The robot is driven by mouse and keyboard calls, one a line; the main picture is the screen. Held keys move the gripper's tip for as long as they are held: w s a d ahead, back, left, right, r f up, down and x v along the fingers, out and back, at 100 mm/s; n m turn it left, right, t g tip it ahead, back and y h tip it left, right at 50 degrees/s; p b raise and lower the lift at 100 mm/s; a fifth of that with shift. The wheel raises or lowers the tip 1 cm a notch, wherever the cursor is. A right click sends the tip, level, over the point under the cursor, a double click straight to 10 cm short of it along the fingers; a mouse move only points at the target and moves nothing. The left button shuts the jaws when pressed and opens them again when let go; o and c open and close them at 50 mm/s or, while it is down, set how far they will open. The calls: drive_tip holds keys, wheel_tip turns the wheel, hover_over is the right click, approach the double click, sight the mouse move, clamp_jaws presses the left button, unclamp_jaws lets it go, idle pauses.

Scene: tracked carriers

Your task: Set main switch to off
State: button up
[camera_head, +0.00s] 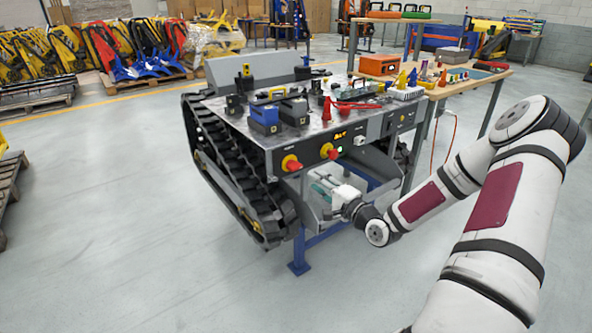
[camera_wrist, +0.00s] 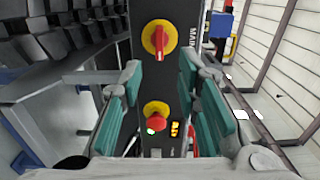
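The main switch is a red rotary handle on a yellow disc, at the left of the carrier's front panel in the head view (camera_head: 291,163). In the wrist view the main switch (camera_wrist: 159,42) is at top centre, beside lettering that starts "MA"; its handle lies nearly along the picture's vertical. My gripper (camera_head: 321,187) is below and in front of the panel in the head view. In the wrist view my gripper (camera_wrist: 160,72) is open, its teal fingers apart and nothing between them. The switch appears beyond the fingertips; contact is not visible.
A red mushroom button on yellow (camera_wrist: 156,115) is on the same panel, beside a green light. The tracked carrier (camera_head: 320,124) bears tools and boxes on top. Its track (camera_head: 235,170) is at the left. A workbench (camera_head: 480,80) stands behind right. Floor in front is clear.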

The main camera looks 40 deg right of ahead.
sight(298, 169)
drive_tip(key=w+b, duration=0.2)
drive_tip(key=w, duration=0.9)
drive_tip(key=shift+a, duration=0.15)
drive_tip(key=shift+s, duration=0.1)
clamp_jaws()
